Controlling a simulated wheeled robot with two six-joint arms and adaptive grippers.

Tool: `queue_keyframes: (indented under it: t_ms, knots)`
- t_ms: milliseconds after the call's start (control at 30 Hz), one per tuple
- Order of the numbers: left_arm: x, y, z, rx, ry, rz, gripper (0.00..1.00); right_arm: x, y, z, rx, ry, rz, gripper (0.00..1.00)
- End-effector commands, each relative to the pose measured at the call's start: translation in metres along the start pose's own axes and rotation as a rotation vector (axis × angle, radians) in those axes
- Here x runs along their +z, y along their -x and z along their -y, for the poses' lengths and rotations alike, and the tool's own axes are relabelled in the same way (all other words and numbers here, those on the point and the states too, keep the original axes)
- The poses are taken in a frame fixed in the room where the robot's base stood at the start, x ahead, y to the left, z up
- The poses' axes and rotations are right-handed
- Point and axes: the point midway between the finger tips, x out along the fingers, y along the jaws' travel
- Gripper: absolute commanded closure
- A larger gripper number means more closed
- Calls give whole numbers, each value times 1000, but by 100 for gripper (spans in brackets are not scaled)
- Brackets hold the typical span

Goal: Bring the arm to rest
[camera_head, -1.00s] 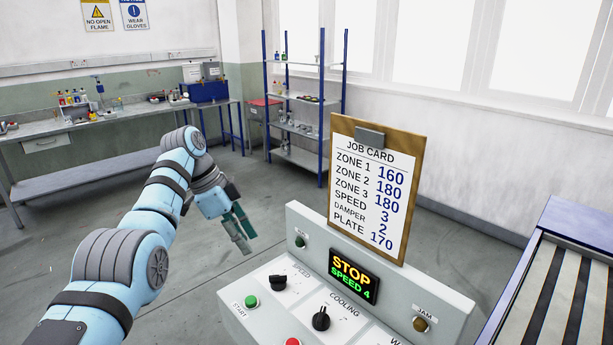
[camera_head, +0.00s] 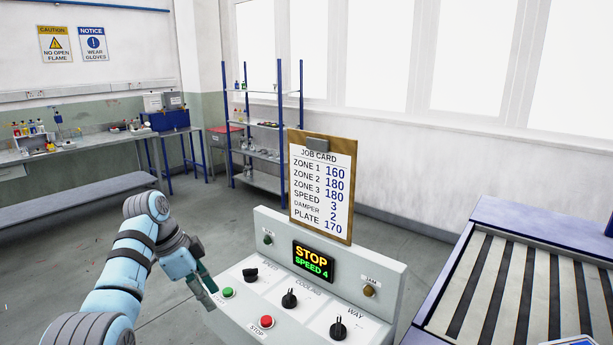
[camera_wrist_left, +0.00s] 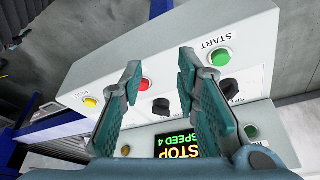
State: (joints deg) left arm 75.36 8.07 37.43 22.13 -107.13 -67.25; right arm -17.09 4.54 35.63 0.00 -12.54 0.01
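My left arm comes in from the left in the head view. My left gripper (camera_head: 204,284) is at the left edge of the control panel (camera_head: 376,260), near the green START button (camera_head: 228,292). In the left wrist view the two fingers (camera_wrist_left: 158,75) are apart with nothing held between them. The panel lies beyond them there, with the START button (camera_wrist_left: 221,57) to the right and the red button (camera_wrist_left: 143,84) by the left finger. I cannot tell whether the fingers touch the panel. My right gripper is not in view.
The display (camera_head: 312,262) reads STOP, SPEED 4. A job card (camera_head: 322,190) stands behind the panel. Black knobs (camera_head: 289,299) sit on its sloped face. A slatted conveyor (camera_head: 520,290) is at the right. A shelf rack (camera_head: 262,150) and bench stand behind; open floor lies between.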

Motion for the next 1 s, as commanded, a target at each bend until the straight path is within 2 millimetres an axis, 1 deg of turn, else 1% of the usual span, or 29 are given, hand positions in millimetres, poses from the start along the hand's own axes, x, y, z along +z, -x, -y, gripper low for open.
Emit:
queue_keyframes:
  t_ms: [167,267,300,367,400,467,500,567,600,667,700,767,800,900,1000]
  knots:
    - [25,-43,-3,-31,93,37,71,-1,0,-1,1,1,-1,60]
    - [46,-78,-12,-60,172,65,71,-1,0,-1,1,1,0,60]
    - [57,-94,-17,-76,210,79,71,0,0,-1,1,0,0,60]
    - [75,-118,-29,-103,272,96,71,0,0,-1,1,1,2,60]
    - [88,-134,-39,-121,316,110,71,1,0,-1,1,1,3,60]
    - [109,-158,-58,-154,386,126,71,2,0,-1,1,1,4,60]
    - [123,-172,-75,-177,434,134,71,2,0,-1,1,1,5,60]
    - [145,-191,-102,-214,508,145,71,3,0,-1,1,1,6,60]
    - [158,-199,-121,-239,556,148,71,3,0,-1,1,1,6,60]
    - [176,-208,-150,-273,622,149,71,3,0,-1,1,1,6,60]
    - [186,-211,-168,-293,662,148,71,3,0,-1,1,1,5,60]
    - [198,-212,-194,-321,717,143,71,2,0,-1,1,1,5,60]
    - [205,-211,-210,-337,751,139,71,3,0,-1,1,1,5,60]
    - [220,-204,-247,-373,828,125,71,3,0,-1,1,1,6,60]
    - [230,-194,-279,-404,895,109,71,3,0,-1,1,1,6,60]
